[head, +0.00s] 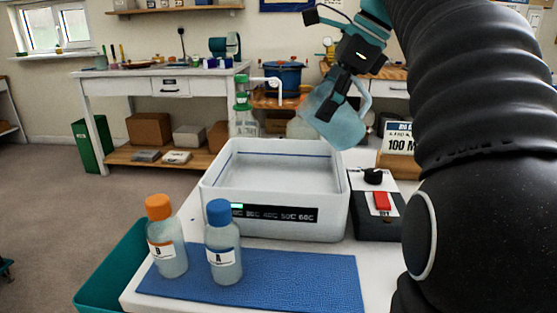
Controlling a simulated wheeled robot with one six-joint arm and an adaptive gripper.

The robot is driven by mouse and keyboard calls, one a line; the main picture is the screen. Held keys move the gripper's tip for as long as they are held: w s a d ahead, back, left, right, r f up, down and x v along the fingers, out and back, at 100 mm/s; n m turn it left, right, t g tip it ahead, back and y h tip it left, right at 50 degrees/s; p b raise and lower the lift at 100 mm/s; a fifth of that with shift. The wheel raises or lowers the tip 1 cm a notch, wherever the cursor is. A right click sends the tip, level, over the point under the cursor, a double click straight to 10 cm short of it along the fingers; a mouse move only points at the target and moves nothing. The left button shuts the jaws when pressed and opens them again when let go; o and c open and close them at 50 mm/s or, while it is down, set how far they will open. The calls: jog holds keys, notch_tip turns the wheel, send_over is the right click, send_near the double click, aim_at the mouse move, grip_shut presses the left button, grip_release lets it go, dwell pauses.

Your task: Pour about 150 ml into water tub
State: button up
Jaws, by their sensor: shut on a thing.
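The water tub (275,230) is a white rectangular basin with a dark temperature strip on its front. A blue line runs along its inner back wall, and its inside looks pale. My gripper (335,100) is shut on a translucent blue jug (343,127). The jug is tilted, above and behind the tub's back right corner. No stream from the jug is visible. I cannot tell how much liquid is in the jug, and the gripper hides part of it.
A dark box with a red switch (382,202) sits right of the tub. My arm covers the right side.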

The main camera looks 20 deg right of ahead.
aim_at(309, 118)
jog(key=shift+a+r+h, duration=0.25)
jog(key=shift+h, duration=0.25)
jog(key=shift+a+f+h, duration=0.2)
jog(key=shift+f+h, duration=0.2)
jog(key=shift+h, duration=0.4)
jog(key=shift+f, duration=0.15)
jog(key=shift+a+g+h, duration=0.1)
jog(key=shift+g+h, duration=0.2)
jog(key=shift+h, duration=0.1)
jog(key=shift+w+a+f+n+g+h+b, duration=0.15)
jog(key=shift+a+f+h+b, duration=0.2)
jog(key=shift+h+b, duration=0.35)
jog(key=shift+a+f+n+g+h+b, duration=0.15)
jog(key=shift+f+h+b, duration=0.35)
jog(key=shift+b, duration=0.25)
dwell(0.5)
jog(key=shift+a+r+h, duration=0.15)
jog(key=shift+a+h, duration=0.15)
jog(key=shift+h, duration=0.1)
